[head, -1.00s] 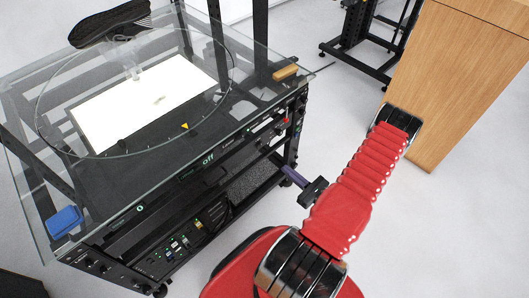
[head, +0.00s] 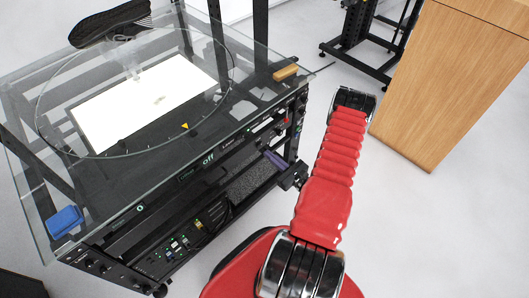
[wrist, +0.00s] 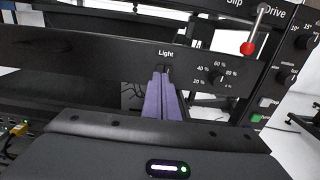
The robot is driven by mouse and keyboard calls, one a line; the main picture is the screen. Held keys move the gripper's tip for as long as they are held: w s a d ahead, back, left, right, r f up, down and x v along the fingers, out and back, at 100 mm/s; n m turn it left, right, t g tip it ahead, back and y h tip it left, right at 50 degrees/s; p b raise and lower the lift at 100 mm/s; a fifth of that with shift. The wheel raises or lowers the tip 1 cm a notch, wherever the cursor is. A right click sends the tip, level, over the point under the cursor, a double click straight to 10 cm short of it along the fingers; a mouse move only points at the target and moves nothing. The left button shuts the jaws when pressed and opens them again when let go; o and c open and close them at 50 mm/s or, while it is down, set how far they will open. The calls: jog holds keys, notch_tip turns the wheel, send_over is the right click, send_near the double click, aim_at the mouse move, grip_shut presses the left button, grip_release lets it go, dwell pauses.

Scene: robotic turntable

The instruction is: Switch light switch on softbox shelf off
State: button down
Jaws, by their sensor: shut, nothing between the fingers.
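The light switch sits under the "Light" label on the dark shelf panel (wrist: 105,50) in the wrist view. My fingertips cover most of the switch, so I cannot read its position or tell whether they touch it. My gripper (wrist: 165,72) is shut and empty, its purple fingers pointing at the panel just below the label. In the head view my gripper (head: 274,157) is at the right part of the turntable rack's front. The softbox panel (head: 105,112) under the glass glows bright white.
A dimmer knob (wrist: 215,78) with percent marks is right of the label. A red-tipped lever (wrist: 248,47) stands further right. A glass top (head: 120,185) overhangs the rack, bearing a blue object (head: 65,221) and a brown block (head: 286,72). A wooden cabinet (head: 440,80) stands at right.

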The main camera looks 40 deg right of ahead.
aim_at(259, 146)
jog(key=shift+w, duration=1.75)
